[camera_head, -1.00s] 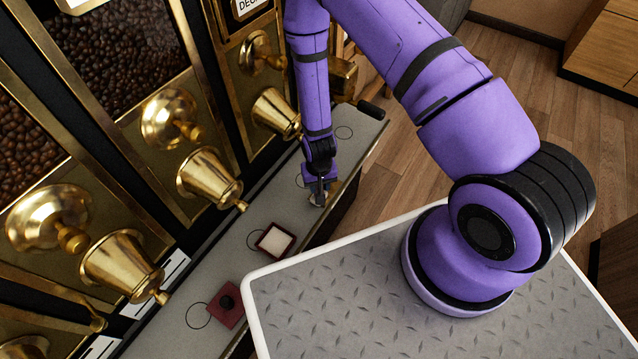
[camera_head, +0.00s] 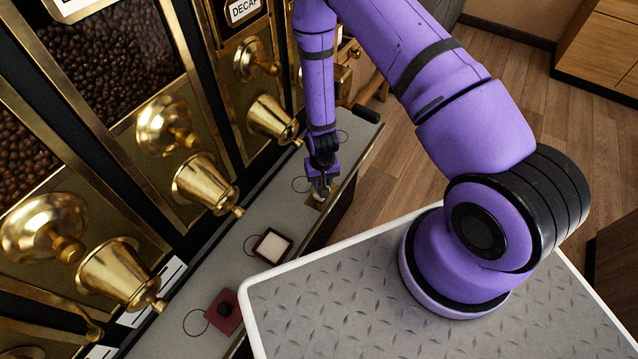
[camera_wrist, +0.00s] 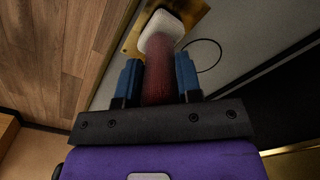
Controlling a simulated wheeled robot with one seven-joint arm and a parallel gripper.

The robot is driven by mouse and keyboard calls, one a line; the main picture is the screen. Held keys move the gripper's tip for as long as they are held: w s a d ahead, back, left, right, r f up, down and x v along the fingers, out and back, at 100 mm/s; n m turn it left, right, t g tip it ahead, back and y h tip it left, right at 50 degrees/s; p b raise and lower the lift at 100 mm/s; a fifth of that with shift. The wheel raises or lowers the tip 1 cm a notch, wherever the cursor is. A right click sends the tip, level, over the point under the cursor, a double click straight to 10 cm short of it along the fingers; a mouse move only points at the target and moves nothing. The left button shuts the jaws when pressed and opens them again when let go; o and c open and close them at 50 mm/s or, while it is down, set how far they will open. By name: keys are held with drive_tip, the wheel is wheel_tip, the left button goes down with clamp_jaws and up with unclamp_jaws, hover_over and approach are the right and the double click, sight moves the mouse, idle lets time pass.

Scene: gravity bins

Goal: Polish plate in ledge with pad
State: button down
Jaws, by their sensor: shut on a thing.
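My gripper (camera_head: 321,187) is low over the grey ledge, near its front edge. In the wrist view its two blue fingers (camera_wrist: 158,80) are shut on the reddish handle of a pad. The pad's white, rounded head (camera_wrist: 163,32) points away from the fingers. A brass plate (camera_wrist: 196,12) lies behind the pad head and is partly hidden by it. A small part of the plate (camera_head: 312,203) also shows in the head view, below the gripper. The pad head overlaps the plate in view; I cannot tell how firmly it touches.
A dark red tray with a pale inside (camera_head: 258,252) and a maroon block with a black knob (camera_head: 223,311) sit on the ledge (camera_head: 215,262). Brass spouts (camera_head: 205,183) of the bins overhang its back. Thin ring marks lie along the ledge.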

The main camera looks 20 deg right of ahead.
drive_tip(key=shift+w+d, duration=0.1)
drive_tip(key=shift+d, duration=0.1)
drive_tip(key=shift+w+d+f, duration=0.1)
drive_tip(key=shift+w+d, duration=0.55)
drive_tip(key=shift+d, duration=0.2)
drive_tip(key=shift+w+d+f, duration=0.1)
drive_tip(key=shift+w+d, duration=0.5)
drive_tip(key=shift+d, duration=0.2)
drive_tip(key=shift+s+a, duration=0.2)
drive_tip(key=shift+d, duration=0.1)
drive_tip(key=shift+w+d, duration=0.1)
drive_tip(key=shift+w, duration=0.05)
drive_tip(key=shift+r, duration=0.15)
